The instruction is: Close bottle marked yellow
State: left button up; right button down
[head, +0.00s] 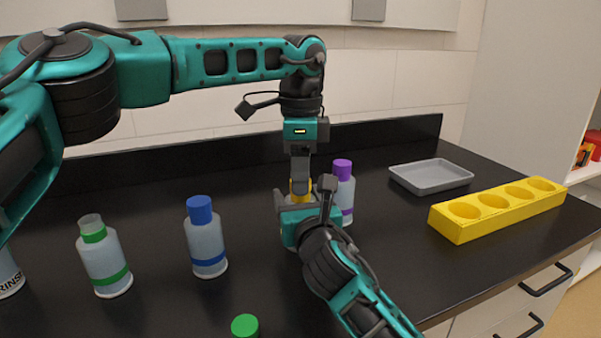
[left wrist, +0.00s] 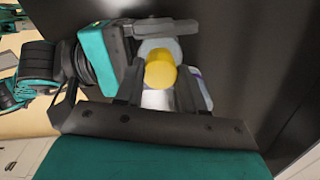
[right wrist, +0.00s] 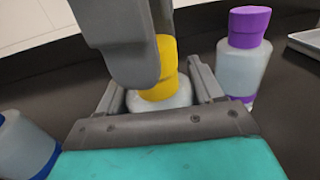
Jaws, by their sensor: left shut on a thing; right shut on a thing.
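The yellow-marked bottle is mostly hidden behind my grippers in the head view; its pale body (right wrist: 160,98) shows in the right wrist view. Its yellow cap (right wrist: 166,66) sits at the bottle's top, with no gap visible; I cannot tell how tight it is. The cap also shows in the head view (head: 301,188) and left wrist view (left wrist: 160,71). My left gripper (head: 300,178) points down from above, shut on the yellow cap. My right gripper (head: 306,208) reaches in from the front, shut on the bottle's body. The bottle looks upright.
A purple-capped bottle (head: 343,190) stands close behind at the right. A blue-capped bottle (head: 206,240) and an uncapped green-marked bottle (head: 106,262) stand left. A green cap (head: 245,326) lies in front. A grey tray (head: 430,177) and yellow rack (head: 480,222) are right.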

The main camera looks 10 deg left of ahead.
pick_arm(q)
jog(key=shift+c, duration=0.7)
jog(key=m, duration=1)
jog(key=shift+m, duration=0.4)
jog(key=m, duration=0.5)
jog(key=shift+f, duration=0.1)
jog(key=m, duration=1.6)
jog(key=shift+m, duration=0.4)
jog(key=m, duration=1.1)
jog(key=o, duration=1.2)
jog(key=shift+o, duration=0.2)
